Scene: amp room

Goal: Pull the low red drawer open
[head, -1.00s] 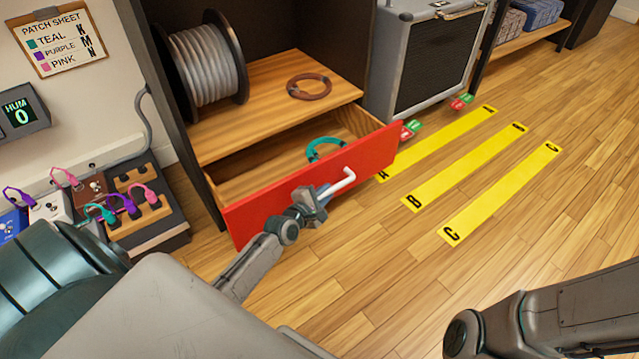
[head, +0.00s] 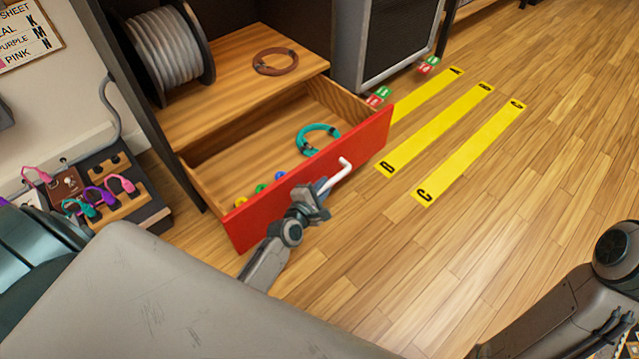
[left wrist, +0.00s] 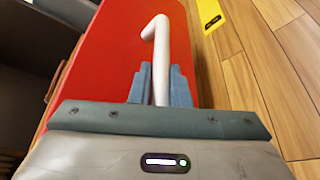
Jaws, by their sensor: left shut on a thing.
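The low red drawer (head: 262,204) stands open under a wooden shelf, its wooden inside showing. A teal coiled cable (head: 318,140) and several small coloured round things (head: 262,188) lie in it. The drawer's white bar handle (head: 338,174) is on the red front. My left gripper (head: 322,188) is shut on the handle; in the left wrist view its blue-grey fingers (left wrist: 161,85) close around the white handle (left wrist: 158,50), against the red front (left wrist: 108,65). My right arm enters at the lower right, but its gripper is not visible.
A cable reel (head: 165,48) and a brown cable coil (head: 275,62) sit on the shelf (head: 225,100) above. Yellow floor strips (head: 470,150) and a grey amplifier (head: 385,40) lie to the right. A pedal rack (head: 120,190) is at left. The wooden floor before the drawer is clear.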

